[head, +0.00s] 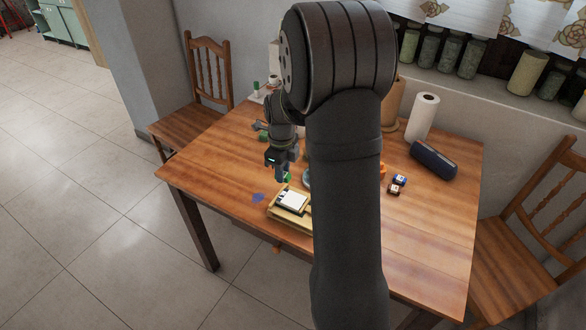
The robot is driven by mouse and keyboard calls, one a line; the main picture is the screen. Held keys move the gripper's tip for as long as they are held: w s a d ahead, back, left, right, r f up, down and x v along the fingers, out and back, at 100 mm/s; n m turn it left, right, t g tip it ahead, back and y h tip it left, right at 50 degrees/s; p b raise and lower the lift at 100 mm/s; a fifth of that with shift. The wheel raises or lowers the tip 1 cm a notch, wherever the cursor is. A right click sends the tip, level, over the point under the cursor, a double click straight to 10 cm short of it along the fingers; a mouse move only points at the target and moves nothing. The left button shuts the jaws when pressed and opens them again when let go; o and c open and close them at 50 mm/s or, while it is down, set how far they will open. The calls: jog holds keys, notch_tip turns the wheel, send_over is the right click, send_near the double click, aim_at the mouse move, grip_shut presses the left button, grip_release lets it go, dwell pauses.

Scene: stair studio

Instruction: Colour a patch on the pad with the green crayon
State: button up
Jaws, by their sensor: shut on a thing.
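My gripper (281,174) hangs over the table's left front part, fingers pointing down. A small bit of green shows at its fingertips, which I take for the green crayon (287,178); most of it is hidden by the fingers. The white pad (293,200) lies in a shallow light-wood tray (275,214) just in front of and slightly right of the gripper. The crayon looks apart from the pad, but its height is hard to judge. No green mark on the pad can be made out at this size.
A small blue thing (258,197) lies left of the tray. My arm hides the table's middle. The table's left front corner is clear.

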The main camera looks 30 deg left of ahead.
send_over(287, 195)
jog(key=shift+s+a+f, duration=0.1)
jog(key=shift+f, duration=0.85)
jog(key=shift+s+a+f, duration=0.15)
jog(key=shift+f, duration=0.85)
jog(key=shift+s+a+f, duration=0.1)
jog(key=shift+f, duration=0.85)
jog(key=shift+d+f, duration=0.1)
jog(key=shift+f, duration=0.8)
jog(key=shift+d, duration=3.1)
jog(key=shift+a, duration=3.3)
jog(key=shift+w+d, duration=0.2)
jog(key=shift+w, duration=0.05)
jog(key=shift+d, duration=3.1)
jog(key=shift+a, duration=2.9)
jog(key=shift+a+r, duration=0.2)
jog(key=shift+r, duration=0.4)
jog(key=shift+a+r, duration=0.15)
jog(key=shift+r, duration=3.3)
